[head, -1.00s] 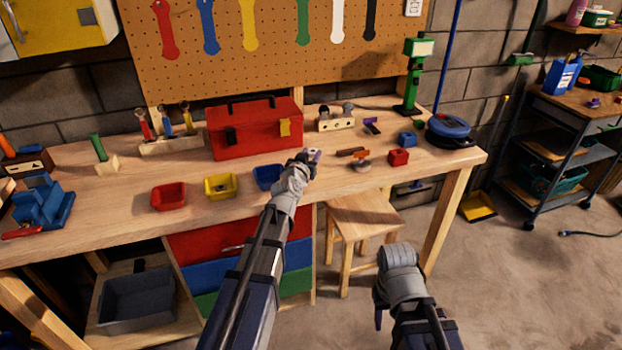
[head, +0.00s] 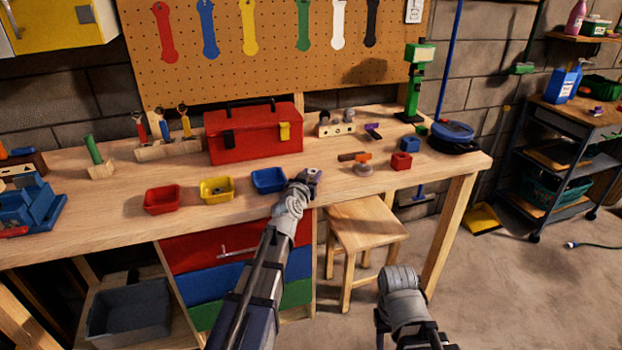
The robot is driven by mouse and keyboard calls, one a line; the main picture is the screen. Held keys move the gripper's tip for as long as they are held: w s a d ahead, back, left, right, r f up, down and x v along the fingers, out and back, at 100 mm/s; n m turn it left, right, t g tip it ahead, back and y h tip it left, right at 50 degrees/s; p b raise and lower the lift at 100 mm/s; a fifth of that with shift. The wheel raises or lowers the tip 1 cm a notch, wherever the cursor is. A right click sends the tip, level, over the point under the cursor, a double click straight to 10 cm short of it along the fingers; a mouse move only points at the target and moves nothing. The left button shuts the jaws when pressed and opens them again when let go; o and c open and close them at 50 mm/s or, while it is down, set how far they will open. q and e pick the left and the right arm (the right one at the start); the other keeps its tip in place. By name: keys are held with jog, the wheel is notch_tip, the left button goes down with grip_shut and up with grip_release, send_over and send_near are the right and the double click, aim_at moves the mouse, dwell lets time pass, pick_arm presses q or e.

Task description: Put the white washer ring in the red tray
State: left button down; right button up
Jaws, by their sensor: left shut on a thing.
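The red tray (head: 162,207) is a small open bin near the bench's front edge, left of a yellow tray and a blue tray. It looks empty. My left gripper (head: 314,174) is over the front part of the bench, right of the blue tray and well to the right of the red one. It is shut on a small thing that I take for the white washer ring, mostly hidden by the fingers. My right gripper (head: 381,322) is low in front of the bench, by the stool. Its fingers are mostly hidden.
The yellow tray (head: 217,197) and blue tray (head: 269,187) stand between my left gripper and the red tray. A red toolbox (head: 254,141) stands behind them. A grey disc (head: 364,170) and a red block (head: 401,161) lie to the right. A wooden stool (head: 366,222) stands below.

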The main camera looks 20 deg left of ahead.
pick_arm(q)
jog(key=shift+f, duration=0.2)
jog(key=shift+c, duration=2.3)
grip_release()
jog(key=s, duration=0.2)
jog(key=s+r, duration=0.1)
jog(key=s, duration=0.2)
jog(key=s+p, duration=0.1)
jog(key=s, duration=0.1)
jog(key=shift+s+r, duration=0.2)
jog(key=shift+s, duration=0.15)
jog(key=shift+o, duration=0.5)
